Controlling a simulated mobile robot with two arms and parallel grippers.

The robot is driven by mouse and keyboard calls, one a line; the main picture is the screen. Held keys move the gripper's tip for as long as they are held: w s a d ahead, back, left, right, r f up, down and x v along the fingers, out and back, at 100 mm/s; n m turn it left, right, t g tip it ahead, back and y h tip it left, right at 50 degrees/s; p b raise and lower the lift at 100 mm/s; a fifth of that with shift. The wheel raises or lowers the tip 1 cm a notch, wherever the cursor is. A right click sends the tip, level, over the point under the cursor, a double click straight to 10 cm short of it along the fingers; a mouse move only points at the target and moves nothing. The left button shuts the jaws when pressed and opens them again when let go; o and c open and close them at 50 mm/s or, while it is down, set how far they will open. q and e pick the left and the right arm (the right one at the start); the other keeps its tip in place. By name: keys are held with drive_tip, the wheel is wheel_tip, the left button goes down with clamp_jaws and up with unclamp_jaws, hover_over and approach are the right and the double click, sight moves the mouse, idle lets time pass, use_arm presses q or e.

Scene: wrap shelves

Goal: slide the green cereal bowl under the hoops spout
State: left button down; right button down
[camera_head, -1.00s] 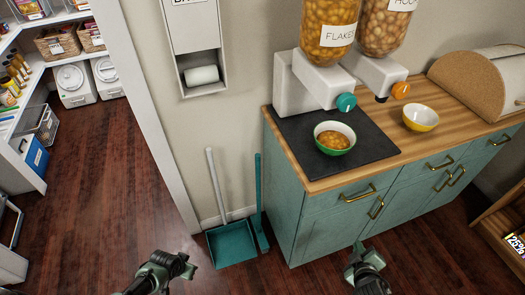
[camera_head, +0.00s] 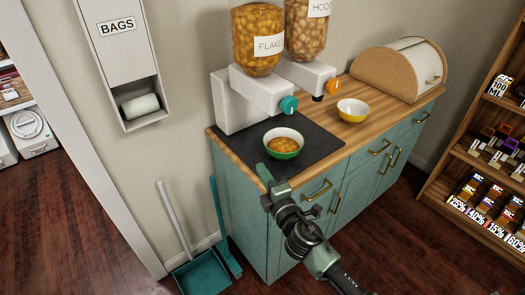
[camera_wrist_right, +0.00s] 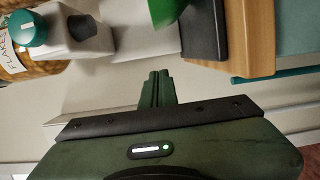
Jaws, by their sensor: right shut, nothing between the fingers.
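The green cereal bowl (camera_head: 284,153), with orange flakes inside, sits on a black mat (camera_head: 318,153) below and in front of the flakes spout with its teal knob (camera_head: 288,104). Part of the bowl shows at the top of the right wrist view (camera_wrist_right: 164,10). The hoops dispenser (camera_head: 303,73), with an orange knob (camera_head: 332,87) and dark spout, stands to its right. My right gripper (camera_head: 265,174) is in front of the counter's front left corner, just short of the bowl. Its fingers (camera_wrist_right: 158,84) are together and empty. My left gripper is out of view.
A bread box (camera_head: 400,70) is at the back right. A dustpan (camera_head: 203,273) and brush lean by the wall. Shelves (camera_head: 480,160) stand at far right.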

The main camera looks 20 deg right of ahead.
sight(294, 132)
drive_tip(key=w, duration=0.7)
drive_tip(key=shift+w+a, duration=0.35)
drive_tip(key=shift+a, duration=0.05)
drive_tip(key=d, duration=0.2)
drive_tip(key=shift+w+d+p, duration=0.25)
drive_tip(key=shift+d+p, duration=0.05)
drive_tip(key=shift+w+d+f, duration=0.1)
drive_tip(key=shift+w+d, duration=0.05)
drive_tip(key=shift+d, duration=0.5)
drive_tip(key=w+d+b, duration=0.1)
drive_tip(key=d, duration=0.3)
drive_tip(key=w+d+b, duration=0.1)
drive_tip(key=w+d, duration=0.1)
drive_tip(key=d, duration=0.2)
drive_tip(key=w+d+b, duration=0.1)
drive_tip(key=d, duration=0.3)
drive_tip(key=shift+w+d+f, duration=0.1)
drive_tip(key=shift+w+d, duration=0.25)
drive_tip(key=shift+w, duration=0.05)
drive_tip(key=shift+w+d, duration=0.1)
drive_tip(key=shift+d, duration=0.15)
drive_tip(key=shift+a, duration=0.1)
